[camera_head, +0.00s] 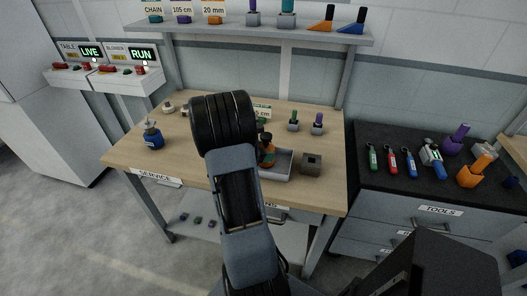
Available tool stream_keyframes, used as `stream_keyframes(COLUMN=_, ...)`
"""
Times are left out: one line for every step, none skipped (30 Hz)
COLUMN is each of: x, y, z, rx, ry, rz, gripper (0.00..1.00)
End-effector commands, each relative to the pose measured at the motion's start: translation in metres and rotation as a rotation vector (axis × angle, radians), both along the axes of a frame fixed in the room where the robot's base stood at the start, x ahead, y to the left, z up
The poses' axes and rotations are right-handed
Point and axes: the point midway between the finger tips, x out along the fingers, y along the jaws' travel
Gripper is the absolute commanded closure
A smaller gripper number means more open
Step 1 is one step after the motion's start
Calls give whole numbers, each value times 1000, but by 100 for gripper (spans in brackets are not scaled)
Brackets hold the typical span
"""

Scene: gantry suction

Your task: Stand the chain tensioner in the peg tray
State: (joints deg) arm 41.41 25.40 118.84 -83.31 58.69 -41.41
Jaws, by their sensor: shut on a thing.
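My arm rises through the middle of the view, and its thick black joint blocks part of the workbench. My gripper is hidden behind the arm, so I cannot see its fingers or what is between them. A shallow grey tray (284,165) lies on the bench just right of the arm, its left part hidden. I cannot clearly make out which part is the chain tensioner.
A dark square block with a hole (311,164) sits right of the tray. Two small grey-based parts, green-topped (293,122) and purple-topped (318,124), stand behind. A blue bottle (153,136) is at left. A shelf (250,36) overhangs the back; a tool cabinet (408,197) adjoins right.

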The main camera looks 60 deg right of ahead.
Motion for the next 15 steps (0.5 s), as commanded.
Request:
stream_keyframes(x=0, y=0, z=0, rx=-2, ry=0, rz=0, gripper=75)
stream_keyframes(x=0, y=0, z=-1, rx=-2, ry=0, rz=0, gripper=75)
stream_keyframes(x=0, y=0, z=-2, rx=-2, ry=0, rz=0, gripper=75)
stream_keyframes(x=0, y=0, z=-3, rx=-2, ry=0, rz=0, gripper=75)
stream_keyframes(x=0, y=0, z=-4, rx=-2, ry=0, rz=0, gripper=75)
stream_keyframes(x=0, y=0, z=-4, rx=0, ry=0, rz=0, gripper=32)
stream_keyframes(x=0, y=0, z=-4, rx=0, ry=0, rz=0, gripper=29)
stream_keyframes(x=0, y=0, z=-4, rx=0, ry=0, rz=0, gripper=26)
stream_keyframes(x=0, y=0, z=-4, rx=0, ry=0, rz=0, gripper=22)
stream_keyframes(x=0, y=0, z=-4, rx=0, ry=0, rz=0, gripper=19)
stream_keyframes(x=0, y=0, z=-4, rx=0, ry=0, rz=0, gripper=16)
stream_keyframes(x=0, y=0, z=-4, rx=0, ry=0, rz=0, gripper=12)
stream_keyframes(x=0, y=0, z=-4, rx=0, ry=0, rz=0, gripper=10)
stream_keyframes(x=0, y=0, z=-4, rx=0, ry=0, rz=0, gripper=9)
stream_keyframes(x=0, y=0, z=-4, rx=0, ry=0, rz=0, gripper=9)
